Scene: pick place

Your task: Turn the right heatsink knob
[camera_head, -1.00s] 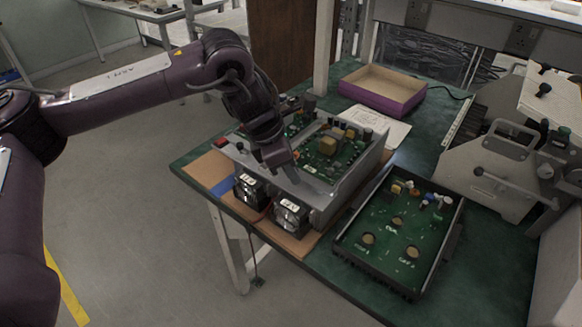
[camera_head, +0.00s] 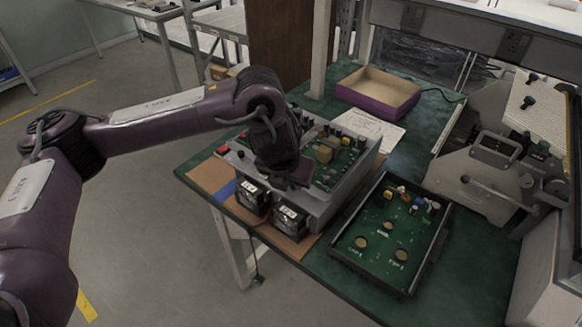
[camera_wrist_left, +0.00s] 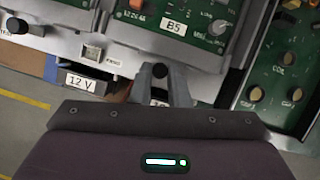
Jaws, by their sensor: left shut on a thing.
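The right heatsink (camera_head: 290,219) is a black block with a white label on the front of the grey chassis (camera_head: 325,208). The left heatsink (camera_head: 252,195) sits beside it, and its "12 V" label (camera_wrist_left: 82,82) shows in the left wrist view. My left gripper (camera_head: 292,184) reaches over the chassis front, just above the right heatsink. In the left wrist view its grey fingers (camera_wrist_left: 161,80) are shut on a small black knob (camera_wrist_left: 160,70). My gripper body hides most of the right heatsink there. My right gripper is not in view.
The chassis holds a green circuit board (camera_head: 338,165). A black tray with a green board (camera_head: 385,240) lies close on the right. A grey machine (camera_head: 490,165) fills the table's right side.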

